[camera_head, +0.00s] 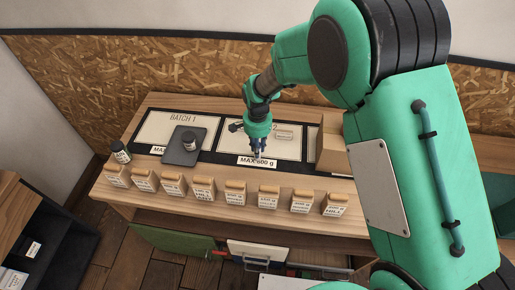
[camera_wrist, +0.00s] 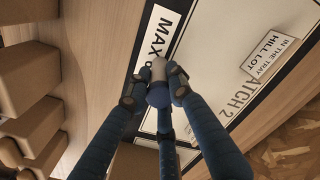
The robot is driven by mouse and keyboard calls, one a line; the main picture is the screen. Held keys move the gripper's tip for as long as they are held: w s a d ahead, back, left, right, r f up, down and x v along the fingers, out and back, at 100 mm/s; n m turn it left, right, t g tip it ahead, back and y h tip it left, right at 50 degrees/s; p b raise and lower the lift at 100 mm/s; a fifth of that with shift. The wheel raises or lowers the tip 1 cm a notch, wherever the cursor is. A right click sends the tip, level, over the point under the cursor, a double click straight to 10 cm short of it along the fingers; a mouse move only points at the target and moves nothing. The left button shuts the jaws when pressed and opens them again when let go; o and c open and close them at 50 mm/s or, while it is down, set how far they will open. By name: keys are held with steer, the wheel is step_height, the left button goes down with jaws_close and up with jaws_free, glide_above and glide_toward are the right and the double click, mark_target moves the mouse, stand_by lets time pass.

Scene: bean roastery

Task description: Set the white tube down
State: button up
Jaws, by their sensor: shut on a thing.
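My gripper (camera_head: 258,142) is over the front edge of the Batch 2 area (camera_head: 275,143) on the wooden counter, near the MAX 600 g label (camera_head: 258,161). In the wrist view my gripper's blue fingers (camera_wrist: 160,92) are closed around the white tube (camera_wrist: 158,68). The tube's pale end sticks out between the fingertips beside the MAX label, and most of it is hidden by the fingers. I cannot tell whether the tube touches the surface.
A "Hill Lot / in the tray" card (camera_wrist: 270,53) lies in the Batch 2 area. A dark jar (camera_head: 120,151) stands at left. Several labelled bean bags (camera_head: 235,192) line the front. A cardboard box (camera_head: 333,153) stands right.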

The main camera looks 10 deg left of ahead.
steer(key=o, duration=0.9)
steer(key=shift+o, duration=0.2)
steer(key=shift+r, duration=0.15)
step_height(320, 180, up, 12)
steer(key=shift+p, duration=0.95)
